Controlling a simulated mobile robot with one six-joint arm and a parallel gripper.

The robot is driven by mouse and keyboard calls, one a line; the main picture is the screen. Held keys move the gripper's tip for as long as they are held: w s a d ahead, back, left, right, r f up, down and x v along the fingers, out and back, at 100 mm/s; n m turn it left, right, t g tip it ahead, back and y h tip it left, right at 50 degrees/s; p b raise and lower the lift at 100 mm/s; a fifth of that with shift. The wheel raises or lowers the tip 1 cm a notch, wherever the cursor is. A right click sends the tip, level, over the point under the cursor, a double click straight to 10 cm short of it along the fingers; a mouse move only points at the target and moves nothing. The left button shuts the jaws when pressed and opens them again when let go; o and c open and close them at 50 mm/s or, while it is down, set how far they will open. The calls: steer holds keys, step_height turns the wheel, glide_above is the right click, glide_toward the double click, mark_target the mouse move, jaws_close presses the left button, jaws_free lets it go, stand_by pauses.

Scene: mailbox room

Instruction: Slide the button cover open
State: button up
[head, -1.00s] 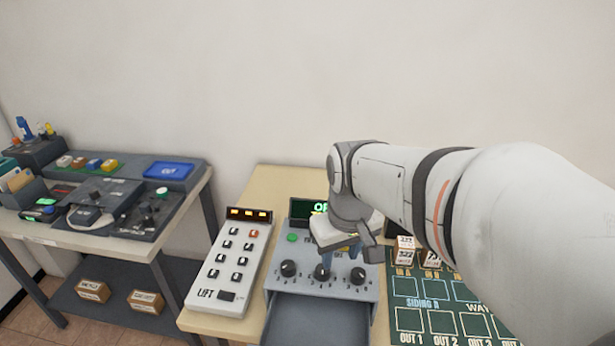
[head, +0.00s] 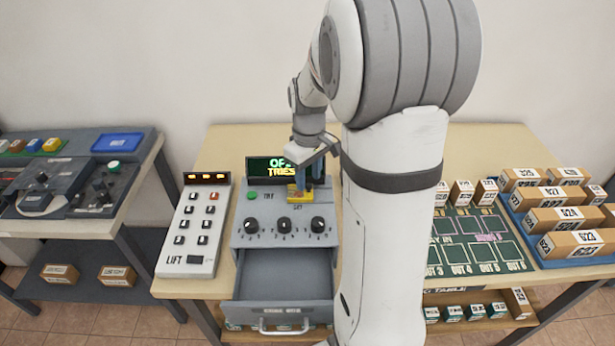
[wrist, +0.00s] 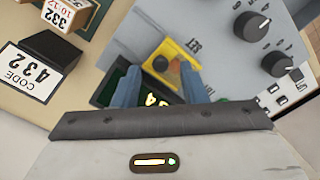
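A yellow button cover (head: 300,197) sits at the SET label on the grey control box (head: 244,232), below the green-lettered display. In the wrist view the yellow piece (wrist: 187,47) has a dark round spot in it. My gripper (head: 304,180) points down over the yellow piece and hides part of it and of the display. In the wrist view its two blue fingers (wrist: 158,74) stand apart with nothing held between them. The right finger's tip overlaps the edge of the yellow piece; I cannot tell whether they touch.
Dark knobs (head: 284,225) line the front of the box, above an open empty drawer (head: 285,275). A LIFT panel (head: 193,225) stands at left. Cartons in a blue tray (head: 597,258) stand at right.

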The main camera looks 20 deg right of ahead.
steer(key=shift+f, duration=0.7)
jaws_close()
